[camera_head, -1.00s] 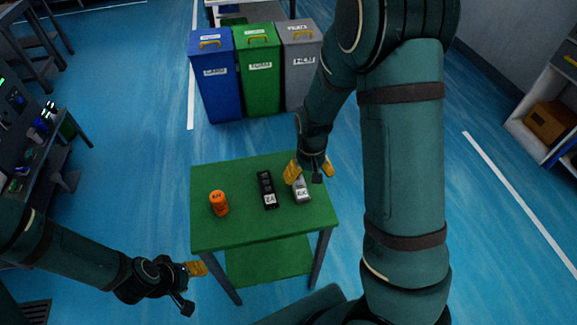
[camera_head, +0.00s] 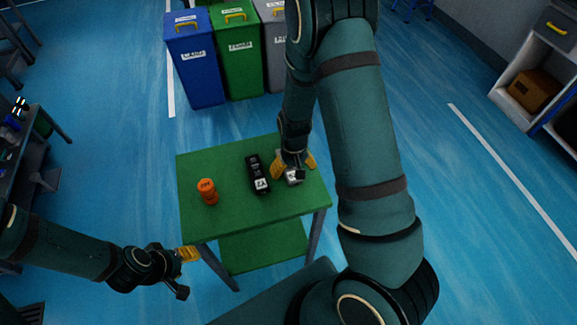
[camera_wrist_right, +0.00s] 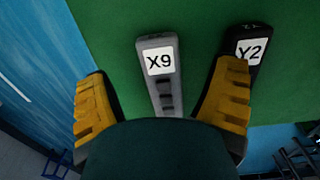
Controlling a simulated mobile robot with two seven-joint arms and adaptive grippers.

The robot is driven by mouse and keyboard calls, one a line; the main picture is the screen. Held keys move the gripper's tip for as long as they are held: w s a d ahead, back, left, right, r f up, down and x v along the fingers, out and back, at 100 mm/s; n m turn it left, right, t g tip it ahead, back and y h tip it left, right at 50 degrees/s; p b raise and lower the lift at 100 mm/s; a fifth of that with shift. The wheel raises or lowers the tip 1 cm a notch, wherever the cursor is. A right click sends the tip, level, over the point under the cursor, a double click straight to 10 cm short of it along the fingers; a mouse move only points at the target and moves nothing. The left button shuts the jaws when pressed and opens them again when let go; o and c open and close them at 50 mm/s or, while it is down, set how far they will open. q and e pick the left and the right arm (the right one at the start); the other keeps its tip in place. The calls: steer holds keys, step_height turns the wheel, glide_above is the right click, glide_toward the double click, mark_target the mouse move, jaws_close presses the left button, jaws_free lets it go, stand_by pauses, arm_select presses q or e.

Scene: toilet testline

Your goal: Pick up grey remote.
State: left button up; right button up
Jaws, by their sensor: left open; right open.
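The grey remote (camera_wrist_right: 163,85) lies on the green table (camera_head: 215,223) and bears a white X9 label. In the head view the grey remote (camera_head: 294,181) is mostly covered by my right gripper (camera_head: 294,167). In the right wrist view my right gripper (camera_wrist_right: 163,115) is open, with one yellow finger on each side of the remote and gaps between. The remote's near end is hidden behind the gripper's dark body. I cannot tell whether the fingers touch the table. My left gripper (camera_head: 190,255) is open and empty, off the table's front left corner.
A black remote labelled Y2 (camera_head: 256,172) lies left of the grey one; in the right wrist view it (camera_wrist_right: 246,45) is close to the right finger. An orange can (camera_head: 207,191) stands further left. Blue (camera_head: 195,62), green (camera_head: 238,55) and grey bins (camera_head: 273,40) stand behind the table.

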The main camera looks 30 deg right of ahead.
mark_target(293, 176)
step_height(293, 176, down, 4)
steer(key=shift+f+b, duration=0.1)
steer(key=shift+b, duration=0.2)
steer(key=shift+c, duration=0.4)
steer(key=c, duration=1.3)
steer(key=shift+o, duration=0.2)
